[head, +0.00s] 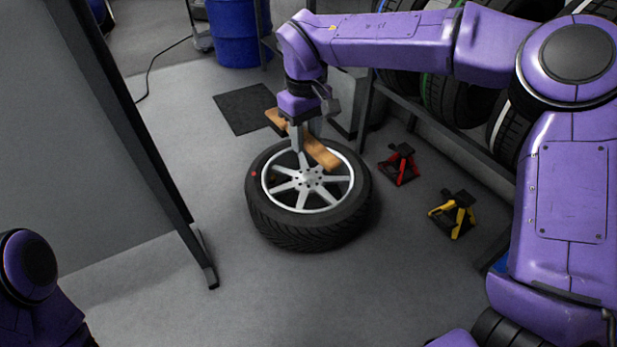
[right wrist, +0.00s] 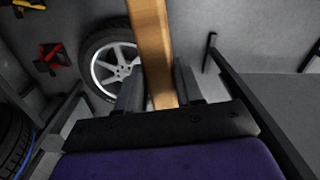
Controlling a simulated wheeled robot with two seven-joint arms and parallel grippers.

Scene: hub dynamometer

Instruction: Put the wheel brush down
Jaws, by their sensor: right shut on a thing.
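The wheel brush (head: 321,153) has a flat tan wooden body. My right gripper (head: 297,147) is shut on it across the middle, and in the head view it appears over the back part of the wheel. In the right wrist view the brush (right wrist: 150,45) runs between the two dark fingers (right wrist: 160,88) toward the top edge. Its bristles cannot be made out. The wheel, a black tyre (head: 308,233) with a silver spoked rim, lies flat on the floor. It also shows beyond the brush in the right wrist view (right wrist: 90,52). My left gripper is out of view.
A dark mat (head: 247,109) lies behind the wheel, near a blue drum (head: 234,35). A red stand (head: 400,166) and a yellow stand (head: 455,216) are on the floor at right, before a tyre rack (head: 440,140). A dark-framed panel (head: 70,150) stands at left. The front floor is clear.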

